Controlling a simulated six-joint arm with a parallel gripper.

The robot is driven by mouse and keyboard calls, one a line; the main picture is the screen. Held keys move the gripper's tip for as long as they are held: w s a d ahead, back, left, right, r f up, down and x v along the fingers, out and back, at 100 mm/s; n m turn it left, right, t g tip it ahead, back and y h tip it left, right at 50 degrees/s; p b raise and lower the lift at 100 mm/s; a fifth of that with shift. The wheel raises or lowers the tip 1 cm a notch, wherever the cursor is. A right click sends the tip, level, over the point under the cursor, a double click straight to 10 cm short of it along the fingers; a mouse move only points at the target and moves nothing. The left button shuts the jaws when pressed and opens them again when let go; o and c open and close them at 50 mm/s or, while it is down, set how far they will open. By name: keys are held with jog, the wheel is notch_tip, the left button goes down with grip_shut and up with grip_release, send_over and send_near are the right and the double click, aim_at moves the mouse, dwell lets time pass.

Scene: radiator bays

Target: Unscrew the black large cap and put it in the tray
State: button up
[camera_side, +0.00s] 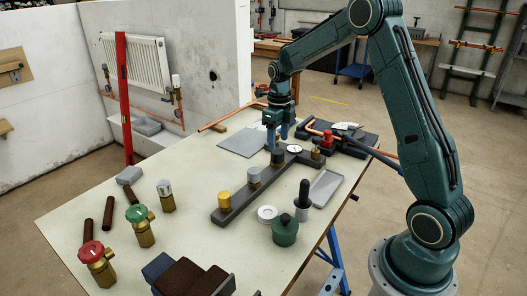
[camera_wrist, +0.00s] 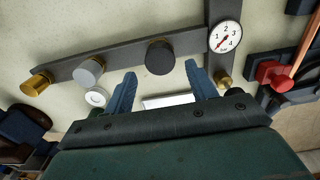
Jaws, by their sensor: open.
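The black large cap (camera_side: 278,156) sits on a stub of the dark manifold bar (camera_side: 238,207). In the wrist view the black cap (camera_wrist: 160,57) shows round and dark from above. My gripper (camera_side: 276,145) is open and empty, pointing down just above the cap. In the wrist view my gripper (camera_wrist: 160,73) has its two blue fingers apart, with the cap centred just beyond their tips; I cannot tell the exact height gap. The grey tray (camera_side: 325,188) lies to the right of the bar and looks empty.
A grey cap (camera_side: 254,175) and a gold cap (camera_side: 224,199) stand along the bar, with a gauge (camera_wrist: 225,37) beside the black cap. A green bottle (camera_side: 285,232), a white ring (camera_side: 267,213) and a red knob (camera_side: 327,139) stand nearby. Valves stand at the left.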

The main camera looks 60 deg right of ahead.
aim_at(278, 151)
jog(key=shift+f, duration=2.45)
jog(key=c, duration=1)
